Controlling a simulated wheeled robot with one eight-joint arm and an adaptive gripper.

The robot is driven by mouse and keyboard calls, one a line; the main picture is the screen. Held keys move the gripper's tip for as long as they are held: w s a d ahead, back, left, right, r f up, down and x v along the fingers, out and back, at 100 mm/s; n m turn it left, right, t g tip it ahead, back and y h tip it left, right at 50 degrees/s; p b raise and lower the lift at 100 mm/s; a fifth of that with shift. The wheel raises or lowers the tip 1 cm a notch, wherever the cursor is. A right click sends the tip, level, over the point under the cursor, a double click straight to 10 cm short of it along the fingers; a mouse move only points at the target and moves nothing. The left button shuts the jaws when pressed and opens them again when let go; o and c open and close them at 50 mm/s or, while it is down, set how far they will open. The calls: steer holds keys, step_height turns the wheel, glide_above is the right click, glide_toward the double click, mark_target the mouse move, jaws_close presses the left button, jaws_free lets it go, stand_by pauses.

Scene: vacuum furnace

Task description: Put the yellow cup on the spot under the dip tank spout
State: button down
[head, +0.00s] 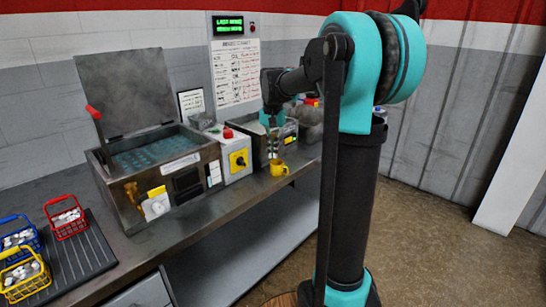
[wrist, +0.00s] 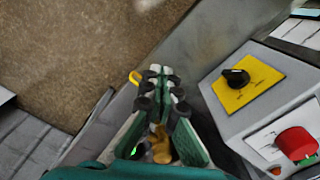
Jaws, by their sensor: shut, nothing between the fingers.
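The yellow cup (head: 278,169) stands upright near the front edge of the counter, its handle to the right in the head view. My gripper (head: 273,150) points down just above it, shut and empty. In the wrist view my gripper (wrist: 164,72) hides most of the cup; a piece of its yellow handle (wrist: 134,77) shows beside the fingertips. A brass spout-like part (wrist: 160,146) shows between the finger bases. A metal tank (head: 258,140) stands behind my gripper.
Left of my gripper stands a control box (head: 237,158) with a yellow dial plate and red button. Further left is an open-lidded tank (head: 182,163) with a brass tap (head: 131,190). Wire baskets (head: 66,216) stand on a ribbed mat at far left.

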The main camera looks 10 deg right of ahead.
mark_target(277, 162)
steer(key=c, duration=1.9)
jaws_free()
steer(key=shift+r, duration=0.25)
steer(key=o, duration=1.3)
steer(key=r+t+h, duration=0.1)
steer(key=r+t, duration=0.1)
steer(key=w+r+t+h, duration=0.1)
steer(key=r+t, duration=0.1)
steer(key=r, duration=0.1)
steer(key=shift+w+d+r, duration=0.1)
steer(key=shift+w+r, duration=0.1)
steer(key=shift+r, duration=0.05)
steer(key=shift+c, duration=0.2)
steer(key=x, duration=1.7)
steer(key=shift+w+f, duration=0.1)
steer(key=shift+f, duration=0.15)
steer(key=shift+c, duration=0.2)
steer(key=c, duration=1.2)
